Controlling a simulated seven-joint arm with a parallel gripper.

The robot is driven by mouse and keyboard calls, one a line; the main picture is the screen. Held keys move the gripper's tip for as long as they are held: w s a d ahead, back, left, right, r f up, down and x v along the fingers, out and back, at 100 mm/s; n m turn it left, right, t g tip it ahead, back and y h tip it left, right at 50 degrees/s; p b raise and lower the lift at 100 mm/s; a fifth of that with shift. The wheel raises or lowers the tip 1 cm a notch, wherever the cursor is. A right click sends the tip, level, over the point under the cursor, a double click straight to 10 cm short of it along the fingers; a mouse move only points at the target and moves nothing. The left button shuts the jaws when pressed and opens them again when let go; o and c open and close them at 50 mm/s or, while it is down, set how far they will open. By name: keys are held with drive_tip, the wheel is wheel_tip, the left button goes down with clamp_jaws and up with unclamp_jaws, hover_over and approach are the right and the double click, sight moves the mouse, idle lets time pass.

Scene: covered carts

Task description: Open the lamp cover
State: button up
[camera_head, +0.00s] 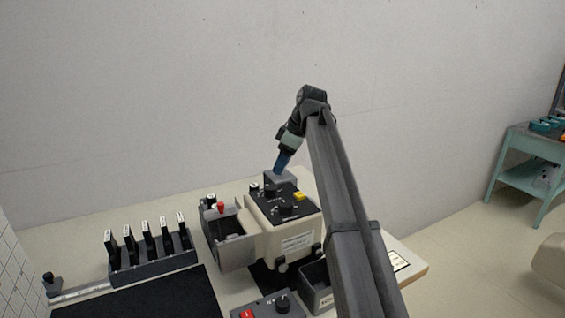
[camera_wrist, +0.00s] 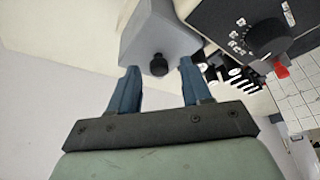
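A cream machine (camera_head: 293,239) with a black top panel stands on the table. A grey housing at its back (camera_head: 285,178), probably the lamp cover, also shows in the wrist view (camera_wrist: 165,35) with a black knob (camera_wrist: 158,65) on its face. My gripper (camera_head: 278,170) is at this housing, pointing down and tilted. In the wrist view my gripper (camera_wrist: 160,70) is open, with its two blue fingers well apart. The knob appears between the fingertips, with a gap on each side; whether it is within their reach in depth cannot be told. The cover looks closed.
The panel has black knobs and a yellow button (camera_head: 299,196). An open grey bin (camera_head: 237,250) with a red-topped part adjoins at left. A rack of upright black pieces (camera_head: 152,262) stands further left. A dark tray (camera_head: 318,290) and control box (camera_head: 268,307) are in front.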

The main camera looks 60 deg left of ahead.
drive_tip(key=v, duration=1.4)
drive_tip(key=shift+f, duration=0.1)
idle(0.3)
